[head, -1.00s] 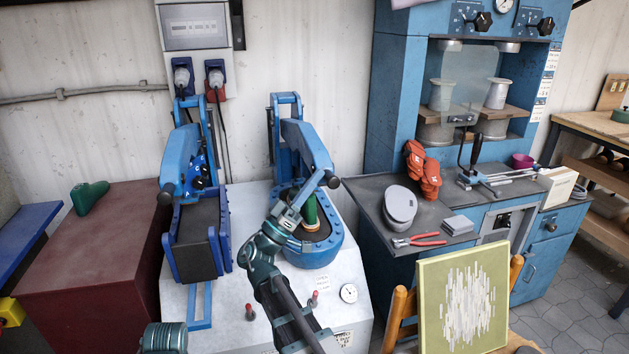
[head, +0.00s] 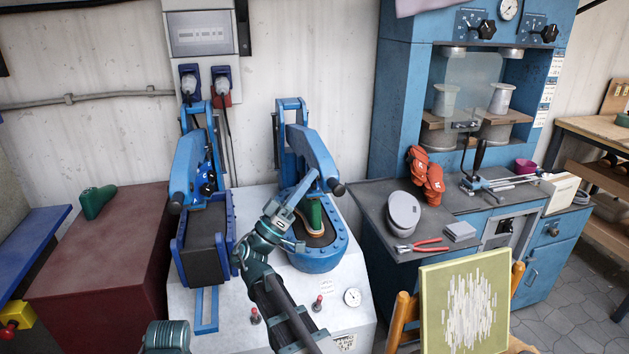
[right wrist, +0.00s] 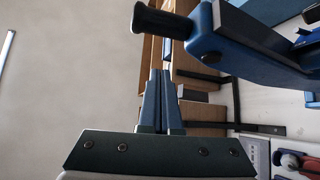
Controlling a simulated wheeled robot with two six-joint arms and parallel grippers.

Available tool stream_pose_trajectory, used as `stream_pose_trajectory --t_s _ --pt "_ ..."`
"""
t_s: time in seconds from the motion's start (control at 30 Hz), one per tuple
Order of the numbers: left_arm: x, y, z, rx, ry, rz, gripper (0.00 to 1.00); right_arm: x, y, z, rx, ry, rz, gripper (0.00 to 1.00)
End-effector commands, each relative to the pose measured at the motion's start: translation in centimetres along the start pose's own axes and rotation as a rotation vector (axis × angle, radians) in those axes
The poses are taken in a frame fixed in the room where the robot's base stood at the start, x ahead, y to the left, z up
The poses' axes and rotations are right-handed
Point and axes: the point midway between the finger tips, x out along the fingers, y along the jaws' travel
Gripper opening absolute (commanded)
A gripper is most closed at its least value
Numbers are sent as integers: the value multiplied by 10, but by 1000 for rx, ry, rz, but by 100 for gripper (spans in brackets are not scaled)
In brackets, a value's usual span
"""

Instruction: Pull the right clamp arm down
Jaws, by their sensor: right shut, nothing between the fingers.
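The right clamp arm (head: 316,158) is blue and raised, slanting down toward the front right to a black handle knob (head: 337,187). Below it stands a blue horseshoe-shaped base (head: 318,262) with a green last (head: 315,216) on a sole. My right gripper (head: 311,180) is shut and empty, just left of the knob. In the right wrist view its fingers (right wrist: 161,75) are together, and the black knob (right wrist: 163,22) and clamp arm (right wrist: 235,45) lie beyond the tips. I see a gap there, with no clear contact.
The left clamp arm (head: 186,168) stands over a dark pad in a blue frame. Both clamps sit on a white machine (head: 240,325) with red-topped knobs and a gauge. A grey bench (head: 380,205) with pliers and a cap is to the right, a chair in front.

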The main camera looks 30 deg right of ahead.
Motion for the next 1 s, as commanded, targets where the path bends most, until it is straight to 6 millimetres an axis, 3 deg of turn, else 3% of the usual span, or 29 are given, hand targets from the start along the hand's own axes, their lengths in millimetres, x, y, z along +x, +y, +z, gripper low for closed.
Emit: stream_pose_trajectory --t_s 0.03,0.5,1.0 --pt "13 1 -1 0 0 0 85 -13 -4 4 2 1 -2 0" --pt "61 6 -4 0 0 0 85 -80 -15 2 2 2 -2 0" --pt "66 6 -4 0 0 0 85 -90 -14 -1 1 2 -1 0"
